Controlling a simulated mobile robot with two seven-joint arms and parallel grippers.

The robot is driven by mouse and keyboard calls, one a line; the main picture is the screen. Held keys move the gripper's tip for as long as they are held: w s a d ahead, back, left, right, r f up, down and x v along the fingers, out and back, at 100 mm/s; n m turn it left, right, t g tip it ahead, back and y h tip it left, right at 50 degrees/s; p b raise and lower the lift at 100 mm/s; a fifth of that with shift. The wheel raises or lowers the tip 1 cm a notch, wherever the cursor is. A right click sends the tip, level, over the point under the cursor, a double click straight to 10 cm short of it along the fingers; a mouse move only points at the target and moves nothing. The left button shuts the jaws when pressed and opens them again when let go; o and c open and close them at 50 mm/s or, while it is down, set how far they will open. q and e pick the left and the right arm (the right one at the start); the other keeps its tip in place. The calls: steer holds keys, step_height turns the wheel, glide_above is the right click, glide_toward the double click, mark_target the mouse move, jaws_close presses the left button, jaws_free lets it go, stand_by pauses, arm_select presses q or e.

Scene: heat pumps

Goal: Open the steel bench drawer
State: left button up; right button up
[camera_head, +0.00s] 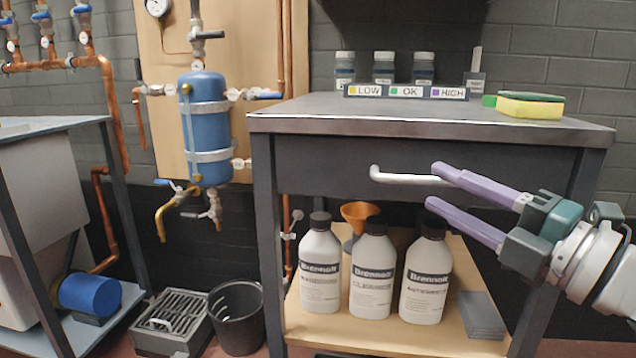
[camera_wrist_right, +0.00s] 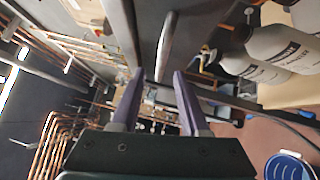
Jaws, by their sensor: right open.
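The steel bench (camera_head: 290,112) stands in the middle of the head view. Its dark drawer front (camera_head: 320,165) sits under the top and looks flush with the frame. A pale bar handle (camera_head: 400,177) runs across the drawer front; its right end is hidden behind my upper finger. My right gripper (camera_head: 432,185) is open, with purple fingers pointing left at the handle. In the right wrist view the handle (camera_wrist_right: 167,45) lines up with the gap between the fingertips (camera_wrist_right: 159,75). I cannot tell whether a finger touches it. My left gripper is not in view.
Several jars, a LOW/OK/HIGH label strip (camera_head: 405,92) and a sponge (camera_head: 530,106) are on the bench top. White bottles (camera_head: 372,277) and an orange funnel (camera_head: 358,213) stand on the lower shelf (camera_head: 400,340). A black bin (camera_head: 237,315) stands left of the bench.

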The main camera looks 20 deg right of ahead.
mark_target(428, 183)
steer(key=shift+x, duration=2.15)
steer(key=shift+d, duration=0.1)
steer(key=shift+c, duration=0.4)
jaws_close()
